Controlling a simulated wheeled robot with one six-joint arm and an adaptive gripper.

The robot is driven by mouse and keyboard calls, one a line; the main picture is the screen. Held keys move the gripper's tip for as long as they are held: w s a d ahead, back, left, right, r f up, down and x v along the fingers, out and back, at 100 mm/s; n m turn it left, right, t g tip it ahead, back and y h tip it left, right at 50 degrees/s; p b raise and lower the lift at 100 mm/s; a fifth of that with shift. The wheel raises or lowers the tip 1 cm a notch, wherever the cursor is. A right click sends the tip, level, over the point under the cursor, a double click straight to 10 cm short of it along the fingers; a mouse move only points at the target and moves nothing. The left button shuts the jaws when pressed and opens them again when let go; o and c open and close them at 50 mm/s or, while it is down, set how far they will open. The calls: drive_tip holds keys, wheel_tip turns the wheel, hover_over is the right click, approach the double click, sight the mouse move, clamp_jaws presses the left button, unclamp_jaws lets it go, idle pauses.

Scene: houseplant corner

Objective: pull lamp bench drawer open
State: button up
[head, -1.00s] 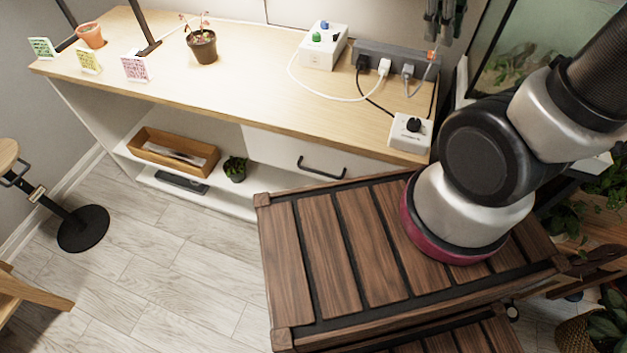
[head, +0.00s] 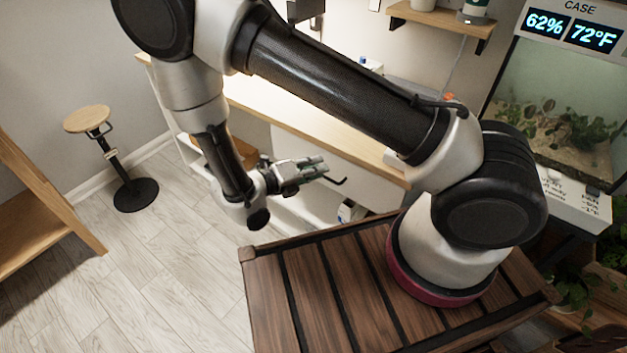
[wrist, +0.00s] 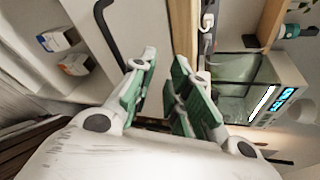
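The lamp bench (head: 300,118) has a light wood top and white body, partly hidden behind my arm in the head view. Its white drawer front (head: 345,160) looks closed. The black bar handle (head: 338,181) shows just past my fingertips there. In the wrist view the handle (wrist: 118,35) runs slanting at the upper left, and its lower end meets the left finger's edge; I cannot tell if they touch. My gripper (head: 318,166) is in front of the drawer, with its green-padded fingers apart. In the wrist view the gap of my gripper (wrist: 164,75) is empty.
A slatted dark wood surface (head: 320,285) lies below the drawer's right side. Small boxes (wrist: 65,52) stand on the open shelf. A round stool (head: 90,120) is at the left. A glass case (head: 560,110) stands at the right. Pale floor (head: 170,250) is clear.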

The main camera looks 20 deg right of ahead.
drive_tip(key=a+f+n+t+y, duration=0.1)
drive_tip(key=a+f+n+t, duration=0.3)
drive_tip(key=n, duration=0.4)
drive_tip(key=x, duration=0.2)
drive_tip(key=f+x, duration=0.1)
drive_tip(key=x, duration=0.5)
drive_tip(key=shift+s+d+f, duration=0.1)
drive_tip(key=shift+s+f, duration=0.1)
drive_tip(key=shift+f, duration=0.15)
clamp_jaws()
